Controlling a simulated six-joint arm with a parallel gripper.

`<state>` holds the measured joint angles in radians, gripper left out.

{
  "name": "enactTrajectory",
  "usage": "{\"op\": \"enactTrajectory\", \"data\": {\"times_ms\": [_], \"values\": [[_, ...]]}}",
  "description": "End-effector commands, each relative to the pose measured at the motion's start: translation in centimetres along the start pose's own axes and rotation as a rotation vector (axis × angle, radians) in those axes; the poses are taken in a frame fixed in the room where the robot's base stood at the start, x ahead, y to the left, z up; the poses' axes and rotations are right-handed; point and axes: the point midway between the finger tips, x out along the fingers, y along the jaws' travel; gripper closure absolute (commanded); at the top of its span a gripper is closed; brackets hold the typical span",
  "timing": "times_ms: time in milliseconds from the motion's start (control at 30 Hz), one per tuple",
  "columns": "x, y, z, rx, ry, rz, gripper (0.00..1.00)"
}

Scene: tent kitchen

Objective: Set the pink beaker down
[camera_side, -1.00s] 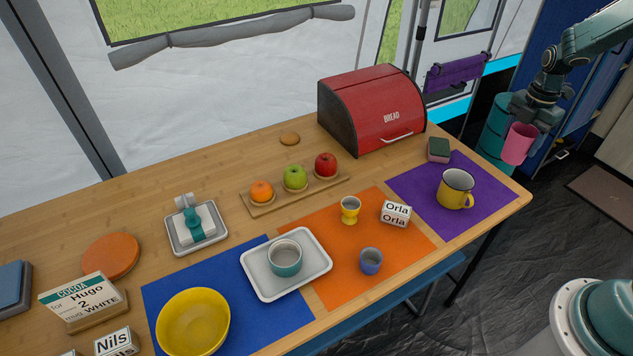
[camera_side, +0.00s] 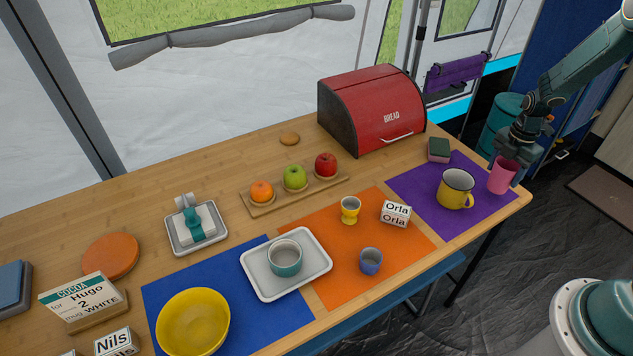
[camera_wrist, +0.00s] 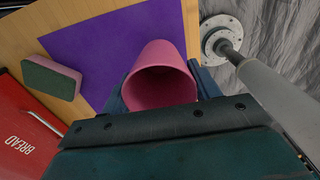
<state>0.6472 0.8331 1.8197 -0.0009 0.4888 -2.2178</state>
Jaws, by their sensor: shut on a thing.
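The pink beaker (camera_side: 502,176) is upright at the right end of the table, over or at the right edge of the purple mat (camera_side: 425,190). My gripper (camera_side: 512,168) is shut on it from the right and behind. In the wrist view the beaker (camera_wrist: 162,75) sits between my jaws with its open mouth toward the camera, and the purple mat (camera_wrist: 110,45) shows beyond it. I cannot tell whether the beaker's base touches the surface.
A yellow mug (camera_side: 455,188) stands on the purple mat just left of the beaker. A green-topped sponge (camera_side: 438,150) lies at the mat's back corner, near the red bread bin (camera_side: 370,108). The table's right edge is close to the beaker.

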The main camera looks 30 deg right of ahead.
Motion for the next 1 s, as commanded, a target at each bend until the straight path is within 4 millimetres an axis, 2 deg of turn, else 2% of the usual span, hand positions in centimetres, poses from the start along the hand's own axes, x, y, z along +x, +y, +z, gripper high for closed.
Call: {"op": "enactTrajectory", "data": {"times_ms": [233,733,767,833,867,1000], "values": [[2.7,0.0,0.0,0.0,0.001,-0.001,0.61],[3.3,0.0,0.0,0.0,0.001,-0.001,0.61],[3.3,0.0,0.0,0.0,0.0,-0.001,0.35],[3.3,0.0,0.0,0.0,0.0,0.0,0.21],[3.3,0.0,0.0,0.0,0.0,0.0,0.17],[3.3,0.0,0.0,0.0,0.0,0.0,0.17]]}}
